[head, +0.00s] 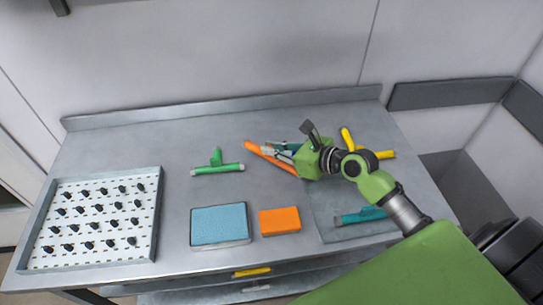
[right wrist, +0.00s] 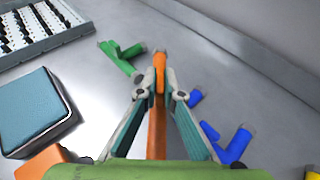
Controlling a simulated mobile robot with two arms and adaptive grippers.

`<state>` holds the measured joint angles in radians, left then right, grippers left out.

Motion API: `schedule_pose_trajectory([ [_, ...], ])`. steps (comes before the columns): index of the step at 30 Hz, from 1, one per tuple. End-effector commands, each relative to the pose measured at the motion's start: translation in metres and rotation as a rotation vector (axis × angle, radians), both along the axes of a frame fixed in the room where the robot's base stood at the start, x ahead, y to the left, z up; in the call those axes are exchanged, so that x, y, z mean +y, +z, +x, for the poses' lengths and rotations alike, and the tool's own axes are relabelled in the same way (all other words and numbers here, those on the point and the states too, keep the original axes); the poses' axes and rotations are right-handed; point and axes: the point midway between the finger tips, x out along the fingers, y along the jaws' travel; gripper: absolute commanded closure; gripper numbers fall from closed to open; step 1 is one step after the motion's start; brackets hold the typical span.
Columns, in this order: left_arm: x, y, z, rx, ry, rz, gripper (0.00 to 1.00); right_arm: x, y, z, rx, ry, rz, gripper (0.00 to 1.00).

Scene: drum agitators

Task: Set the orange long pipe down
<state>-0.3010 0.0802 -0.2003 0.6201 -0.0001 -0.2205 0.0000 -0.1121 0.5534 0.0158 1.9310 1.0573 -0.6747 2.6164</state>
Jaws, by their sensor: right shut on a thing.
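The orange long pipe (head: 255,149) shows in the head view at the middle of the table, slanting from upper left to lower right. My right gripper (head: 266,151) reaches it from the right and covers part of it. In the right wrist view the orange pipe (right wrist: 157,133) runs lengthwise between the two fingers, and my right gripper (right wrist: 158,91) is shut on it. I cannot tell whether the pipe touches the table. My left gripper is not in view.
A green branched pipe (head: 217,168) lies left of the gripper. Blue pipe pieces (right wrist: 235,146) lie close by on the right in the wrist view. Yellow pipes (head: 376,154), a teal pipe (head: 360,216), an orange block (head: 279,221), a blue pad (head: 219,225) and a peg tray (head: 157,215) surround it.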

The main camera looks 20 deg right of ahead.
Motion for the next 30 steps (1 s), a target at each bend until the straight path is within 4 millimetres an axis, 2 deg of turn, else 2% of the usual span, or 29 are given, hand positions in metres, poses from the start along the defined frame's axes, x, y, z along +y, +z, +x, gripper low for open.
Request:
schedule_pose_trajectory([
  [5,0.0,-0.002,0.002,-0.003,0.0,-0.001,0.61,-0.003,-0.01,0.009,-0.002,-0.001,0.001,1.0],
  [12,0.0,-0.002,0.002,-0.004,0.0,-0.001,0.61,-0.005,-0.041,0.011,0.001,0.0,0.0,1.0],
  [24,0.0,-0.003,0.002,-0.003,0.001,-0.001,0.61,-0.004,-0.046,0.011,-0.001,0.0,0.0,1.0],
  [25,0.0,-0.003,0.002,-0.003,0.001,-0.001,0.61,-0.004,-0.047,0.011,0.0,0.0,0.0,0.87],
  [26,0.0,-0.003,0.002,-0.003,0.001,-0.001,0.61,-0.004,-0.046,0.011,0.0,0.0,-0.001,0.8],
  [27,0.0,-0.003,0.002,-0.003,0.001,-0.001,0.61,-0.004,-0.046,0.01,0.0,0.0,-0.001,0.76],
  [30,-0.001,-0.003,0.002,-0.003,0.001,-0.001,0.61,-0.004,-0.046,0.01,0.001,0.0,0.0,0.76],
])
